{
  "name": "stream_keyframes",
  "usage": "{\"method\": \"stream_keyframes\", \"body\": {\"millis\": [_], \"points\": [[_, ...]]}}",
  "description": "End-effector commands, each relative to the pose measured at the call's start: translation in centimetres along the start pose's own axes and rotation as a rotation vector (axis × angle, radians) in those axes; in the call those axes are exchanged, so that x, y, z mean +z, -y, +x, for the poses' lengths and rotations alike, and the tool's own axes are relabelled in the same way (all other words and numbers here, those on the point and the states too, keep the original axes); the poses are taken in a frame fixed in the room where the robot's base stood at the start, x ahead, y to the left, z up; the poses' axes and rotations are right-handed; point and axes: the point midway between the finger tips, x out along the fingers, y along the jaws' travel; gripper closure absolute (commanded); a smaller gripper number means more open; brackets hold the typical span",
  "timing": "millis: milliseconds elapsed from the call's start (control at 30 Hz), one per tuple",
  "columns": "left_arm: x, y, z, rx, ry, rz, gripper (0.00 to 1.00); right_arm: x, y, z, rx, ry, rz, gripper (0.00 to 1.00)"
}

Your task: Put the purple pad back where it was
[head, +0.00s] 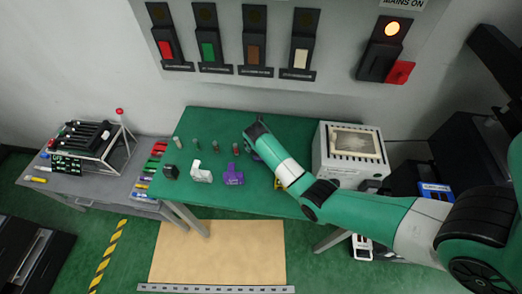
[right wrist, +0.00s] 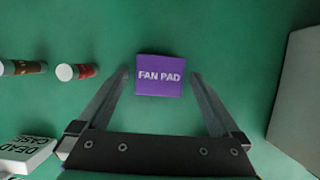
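My right gripper (right wrist: 160,76) is open, with one finger on each side of the pad and a gap on both sides. I cannot tell how high the fingertips are above the table. In the head view my right gripper (head: 253,138) reaches over the table from the right and mostly hides the pad. A purple block-like piece (head: 233,175) stands on the table just left of and in front of the gripper. My left gripper is not in view.
Several small cylinders (head: 215,147) stand left of the gripper; a red-ended one (right wrist: 75,72) is near the left finger. A white piece (head: 201,173) and a black piece (head: 170,172) stand in front. A pale box (head: 348,170) is at the right.

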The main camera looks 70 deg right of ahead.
Motion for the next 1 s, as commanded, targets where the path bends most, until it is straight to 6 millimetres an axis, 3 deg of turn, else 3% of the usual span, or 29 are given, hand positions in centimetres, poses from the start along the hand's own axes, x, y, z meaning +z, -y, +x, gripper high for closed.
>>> {"method": "stream_keyframes", "body": {"millis": [167, 300, 500, 700, 833, 1000], "points": [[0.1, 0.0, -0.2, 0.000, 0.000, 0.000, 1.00, 0.0, 0.0, 0.1, 0.001, 0.001, 0.000, 0.00], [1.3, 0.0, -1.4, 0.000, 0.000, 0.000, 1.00, -0.3, -0.1, 0.9, 0.001, 0.002, 0.001, 0.00], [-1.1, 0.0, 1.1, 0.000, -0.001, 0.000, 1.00, 0.5, -0.7, -5.2, 0.004, 0.004, -0.001, 0.00], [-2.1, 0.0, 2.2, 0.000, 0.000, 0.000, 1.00, 0.4, -0.7, -9.6, 0.003, 0.004, 0.000, 0.00], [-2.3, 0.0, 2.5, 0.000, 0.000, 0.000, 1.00, 0.3, -0.7, -11.0, 0.001, 0.002, 0.001, 0.00], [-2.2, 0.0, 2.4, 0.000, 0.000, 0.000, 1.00, 0.2, -0.6, -11.4, 0.000, 0.001, 0.000, 0.00]]}}
